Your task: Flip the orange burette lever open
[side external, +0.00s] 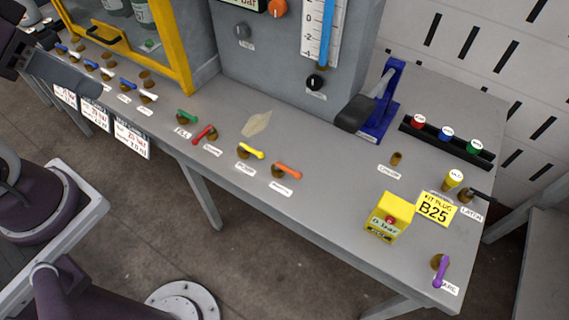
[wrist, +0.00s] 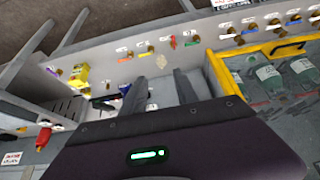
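The orange lever (side external: 287,170) lies flat on its brass fitting near the front edge of the grey bench, pointing to the right in the side view. In the wrist view the orange lever (wrist: 125,58) shows small, beyond the fingertips and to the left. My gripper (wrist: 160,77) is open with nothing between its fingers, and is well apart from the lever. In the side view part of my dark gripper shows at the upper left edge, over the far left end of the bench. The label by the orange lever is too small to read.
Yellow (side external: 252,151), red (side external: 204,133) and green (side external: 187,117) levers sit left of the orange one. A yellow box (side external: 389,217), a purple lever (side external: 441,270) and a blue stand with a dark handle (side external: 382,105) are to the right. A yellow-framed cabinet (side external: 181,50) rises behind.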

